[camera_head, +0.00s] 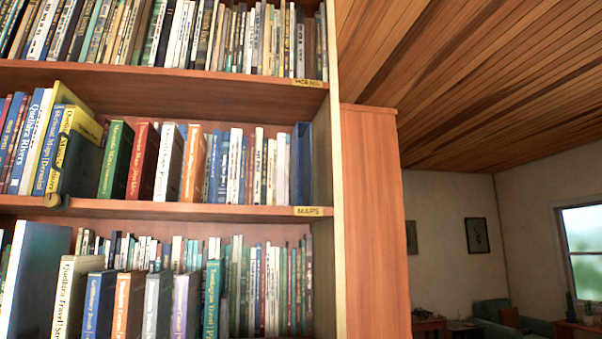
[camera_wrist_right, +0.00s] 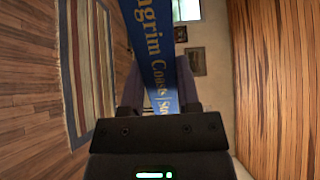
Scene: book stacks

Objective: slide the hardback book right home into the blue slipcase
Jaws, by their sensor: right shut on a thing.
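My right gripper (camera_wrist_right: 159,88) shows in the right wrist view, with its two fingers on either side of a blue hardback book (camera_wrist_right: 152,38). The book extends beyond the fingers and out of the top of the picture. In the head view a blue upright case (camera_head: 302,164) stands at the right end of the middle shelf. It looks like the slipcase; its inside cannot be made out. The held book and both grippers are outside the head view.
The bookcase's middle shelf (camera_head: 190,210) holds many upright books, with a "MAPS" label (camera_head: 312,211) near the case. A yellow-edged volume (camera_head: 82,150) juts out at left. The bookcase's pale side post (camera_head: 336,250) borders the case.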

